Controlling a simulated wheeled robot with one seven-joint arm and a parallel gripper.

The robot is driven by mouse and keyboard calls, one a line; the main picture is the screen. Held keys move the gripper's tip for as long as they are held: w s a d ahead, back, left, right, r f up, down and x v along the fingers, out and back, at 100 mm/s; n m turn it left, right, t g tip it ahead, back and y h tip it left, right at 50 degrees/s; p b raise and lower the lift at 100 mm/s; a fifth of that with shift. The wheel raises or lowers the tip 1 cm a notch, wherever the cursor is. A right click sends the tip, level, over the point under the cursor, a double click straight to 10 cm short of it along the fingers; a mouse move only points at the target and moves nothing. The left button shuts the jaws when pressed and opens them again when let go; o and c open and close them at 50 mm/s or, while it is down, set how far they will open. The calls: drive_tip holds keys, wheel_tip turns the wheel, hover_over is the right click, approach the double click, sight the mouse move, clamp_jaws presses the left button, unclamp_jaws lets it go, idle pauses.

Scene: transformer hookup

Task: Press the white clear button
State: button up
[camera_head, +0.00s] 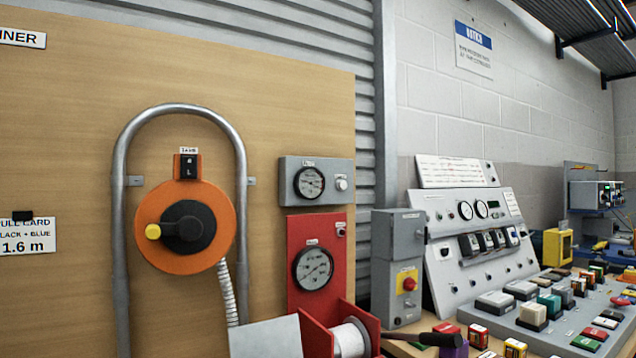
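A small round white button (341,184) sits on the right side of the grey gauge box (322,199), beside a round dial (309,182). The box is fixed to the wooden board (270,120). The small label above the dial is too small to read, so I cannot tell whether this button is marked clear. Nothing visible touches the white button. My gripper is not in view.
A metal hoop (119,210) surrounds an orange disc (150,215) with a black knob. A red holder with a white spool (349,340) stands below the gauges. At right are a grey box with a red stop button (409,284), a sloped control panel (455,285) and a crowded bench.

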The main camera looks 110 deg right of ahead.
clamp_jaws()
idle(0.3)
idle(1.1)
